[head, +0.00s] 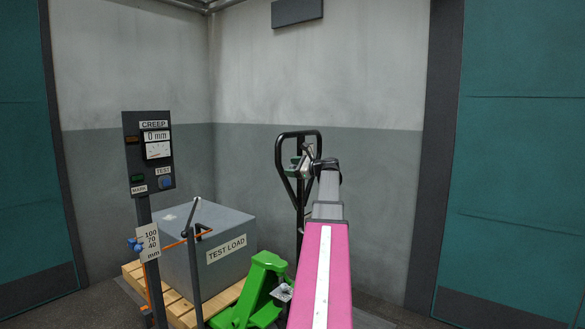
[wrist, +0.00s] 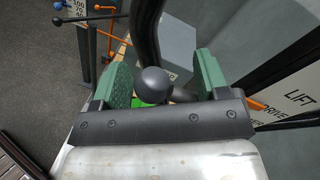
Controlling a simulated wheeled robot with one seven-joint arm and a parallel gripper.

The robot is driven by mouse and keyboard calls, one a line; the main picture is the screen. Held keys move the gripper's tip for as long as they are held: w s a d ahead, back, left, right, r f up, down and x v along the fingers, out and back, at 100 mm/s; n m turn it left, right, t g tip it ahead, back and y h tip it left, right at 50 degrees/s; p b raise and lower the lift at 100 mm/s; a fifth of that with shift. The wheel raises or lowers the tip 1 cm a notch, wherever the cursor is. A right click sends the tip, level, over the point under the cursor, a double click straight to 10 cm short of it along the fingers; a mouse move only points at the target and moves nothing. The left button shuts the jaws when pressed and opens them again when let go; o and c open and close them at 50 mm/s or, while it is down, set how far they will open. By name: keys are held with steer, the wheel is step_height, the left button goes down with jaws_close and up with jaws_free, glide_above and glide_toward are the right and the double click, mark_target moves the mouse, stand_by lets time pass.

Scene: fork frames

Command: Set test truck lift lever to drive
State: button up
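The test truck is the green pallet truck (head: 262,291) with a tall black loop handle (head: 280,160). My pink arm reaches up to this handle in the head view, and my gripper (head: 303,163) is small and partly hidden there. In the wrist view my gripper (wrist: 163,62) is open, with green pads on its fingers. A dark ball knob (wrist: 152,84), seemingly the lift lever's end, shows between the pads, closer to the left one. I cannot tell whether it touches. A label plate (wrist: 295,105) at right reads LIFT and DRIVE; its lower part is cut off.
A grey block marked TEST LOAD (head: 190,260) sits on a wooden pallet (head: 133,275). A post with a CREEP display (head: 155,150) reading 0 mm stands at left. Orange rods are near it. Walls close off the corner behind the handle.

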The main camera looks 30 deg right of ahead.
steer(key=shift+o, duration=0.6)
steer(key=shift+d, duration=0.1)
steer(key=v, duration=1)
steer(key=shift+s+d, duration=0.2)
steer(key=shift+s, duration=0.1)
steer(key=w+a+f+n+g+h, duration=0.25)
steer(key=a+f+n+g, duration=0.6)
steer(key=a+f, duration=1.9)
steer(key=s+a+f+n+g+h, duration=0.3)
steer(key=s+a+f+n, duration=0.4)
steer(key=a+f, duration=0.3)
steer(key=s+a+f+n+g+h, duration=0.3)
steer(key=s+a+f+n, duration=0.4)
steer(key=s+a+f, duration=0.3)
step_height(320, 180, down, 3)
steer(key=shift+s+a+f+n, duration=0.2)
steer(key=shift+s+a+n, duration=0.15)
steer(key=shift+a, duration=0.35)
